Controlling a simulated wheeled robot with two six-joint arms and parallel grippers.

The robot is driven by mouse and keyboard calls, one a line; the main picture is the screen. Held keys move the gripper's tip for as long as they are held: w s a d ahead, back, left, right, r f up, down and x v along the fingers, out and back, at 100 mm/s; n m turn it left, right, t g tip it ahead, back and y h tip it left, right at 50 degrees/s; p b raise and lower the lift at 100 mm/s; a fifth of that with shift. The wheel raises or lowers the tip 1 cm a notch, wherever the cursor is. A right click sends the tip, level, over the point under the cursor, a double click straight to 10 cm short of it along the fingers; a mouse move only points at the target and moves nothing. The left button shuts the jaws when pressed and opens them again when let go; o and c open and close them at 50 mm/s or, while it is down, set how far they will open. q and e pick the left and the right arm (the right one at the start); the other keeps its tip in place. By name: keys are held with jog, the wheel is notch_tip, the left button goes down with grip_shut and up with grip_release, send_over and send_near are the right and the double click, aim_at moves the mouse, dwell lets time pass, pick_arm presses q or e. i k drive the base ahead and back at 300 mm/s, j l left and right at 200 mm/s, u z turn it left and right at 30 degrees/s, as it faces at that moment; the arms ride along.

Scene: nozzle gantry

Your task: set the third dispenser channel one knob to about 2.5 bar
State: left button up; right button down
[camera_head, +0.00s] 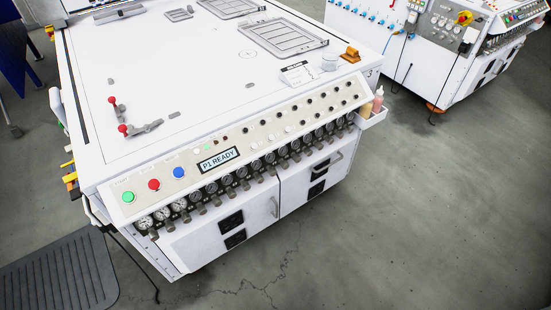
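A white machine (190,80) stands in front of me with a sloped control panel along its front edge. Below the panel runs a row of round pressure gauges (213,188), with small dark knobs (202,209) under them. The first gauges at the left have white faces; those further right look darker. The gauge readings and channel labels are too small to read, so I cannot tell which knob belongs to the third dispenser's channel one. Neither of my grippers is in view.
The panel carries a green button (128,197), a red button (154,185), a blue button (178,172) and a display (217,160) reading "P1 READY". A side tray (372,119) holds bottles. A dark mat (60,277) lies at lower left. The floor in front is clear.

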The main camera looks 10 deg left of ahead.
aim_at(153, 235)
jog(key=k+j+u, duration=0.1)
jog(key=u, duration=1.25)
